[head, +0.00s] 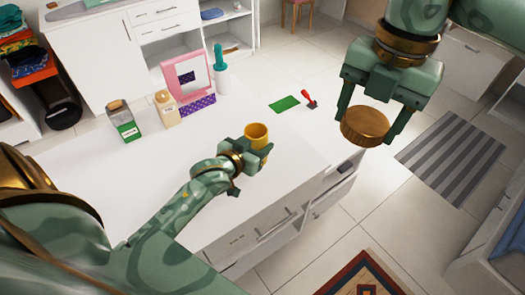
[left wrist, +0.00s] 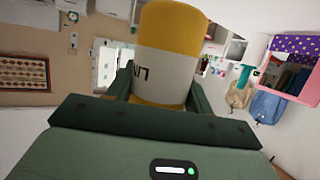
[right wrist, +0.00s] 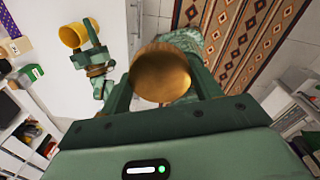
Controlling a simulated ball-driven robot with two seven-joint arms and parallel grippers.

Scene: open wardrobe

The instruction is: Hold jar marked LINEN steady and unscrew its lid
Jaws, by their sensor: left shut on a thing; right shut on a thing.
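In the left wrist view the jar (left wrist: 170,25) fills the space between the fingers, and part of a dark-lettered label shows. The brown-gold round lid (head: 365,126) is off the jar, up and to its right in the head view. My right gripper (head: 372,112) is shut on the lid's sides. The lid (right wrist: 160,73) also shows between the fingers in the right wrist view.
A green-and-white box (head: 123,122), a cream bottle (head: 166,108), a pink-framed mirror (head: 187,77) and a teal bottle (head: 220,70) stand toward the table's back. A green card (head: 284,104) and a red-handled tool (head: 309,99) lie behind the jar. The table's left front is clear.

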